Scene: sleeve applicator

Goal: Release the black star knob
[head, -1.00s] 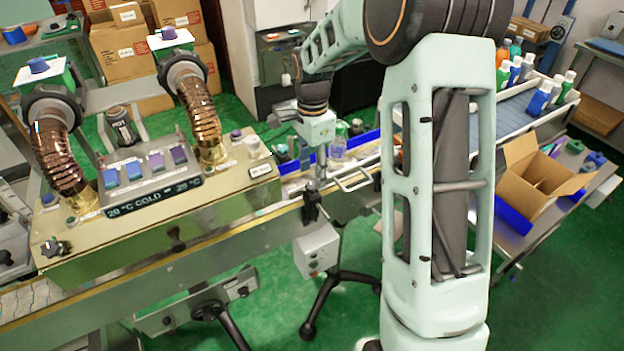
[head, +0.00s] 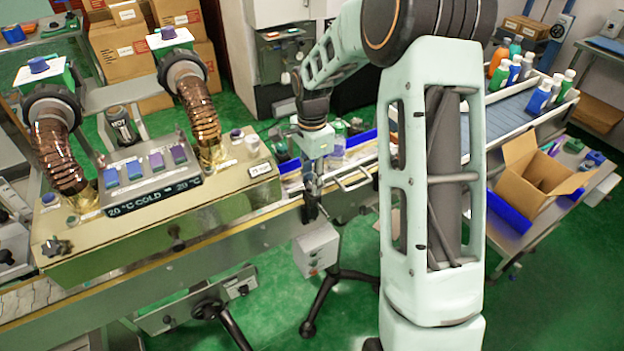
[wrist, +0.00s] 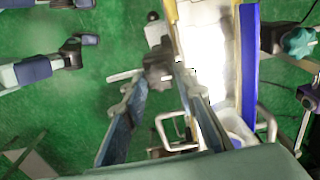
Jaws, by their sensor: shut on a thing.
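The black star knob (head: 311,212) is on the near side of the conveyor rail, at the right end of the steel machine bed in the head view. My gripper (head: 311,196) reaches down onto it from above. In the wrist view the knob (wrist: 158,66) shows as a dark, blurred shape between the tips of my two blue-grey fingers (wrist: 160,78). The fingers are shut on it, one on each side. The fingertips hide part of the knob, so its star shape cannot be made out.
A bright conveyor with a blue side rail (wrist: 250,60) runs beside my fingers in the wrist view. Wire-like handles (head: 352,180) stick out just right of my gripper. A grey control box (head: 317,250) hangs below. A teal knob (wrist: 298,42) is at the far right.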

